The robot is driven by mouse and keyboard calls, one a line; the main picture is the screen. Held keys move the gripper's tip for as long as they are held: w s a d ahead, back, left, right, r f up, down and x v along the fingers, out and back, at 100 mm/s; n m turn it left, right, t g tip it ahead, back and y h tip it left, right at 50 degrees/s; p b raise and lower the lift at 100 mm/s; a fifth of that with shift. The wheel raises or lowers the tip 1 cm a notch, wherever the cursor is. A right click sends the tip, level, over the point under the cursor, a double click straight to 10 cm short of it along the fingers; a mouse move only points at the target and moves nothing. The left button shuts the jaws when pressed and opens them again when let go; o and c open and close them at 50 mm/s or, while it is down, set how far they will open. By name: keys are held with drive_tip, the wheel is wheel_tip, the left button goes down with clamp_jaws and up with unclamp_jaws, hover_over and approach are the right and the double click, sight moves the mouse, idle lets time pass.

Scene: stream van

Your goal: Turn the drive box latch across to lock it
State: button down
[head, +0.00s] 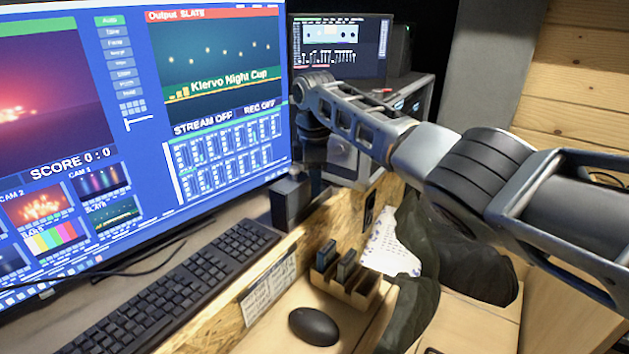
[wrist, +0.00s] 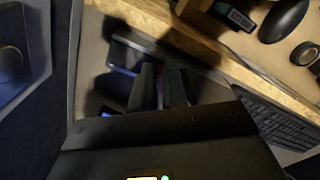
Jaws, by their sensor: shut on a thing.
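The drive box appears to be the small dark box (head: 290,203) on the desk, just right of the big monitor's lower corner. My gripper (head: 317,172) reaches down right beside this box, partly lost in shadow. In the wrist view my gripper (wrist: 162,86) has its two dark fingers close together against the dark box (wrist: 124,58). The fingers are shut on a small dark part there, which seems to be the latch. The fingers hide most of it, so its angle cannot be told.
A big monitor (head: 215,105) stands close on the left, with a keyboard (head: 185,285) before it. A wooden ledge edge (wrist: 215,62) runs near the fingers. A slotted wooden holder (head: 345,285) and a mouse (head: 314,326) lie in front. A rack (head: 400,95) stands behind.

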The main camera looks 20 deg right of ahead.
drive_tip(key=c, duration=1.2)
unclamp_jaws()
drive_tip(key=shift+o, duration=0.2)
drive_tip(key=shift+f, duration=0.1)
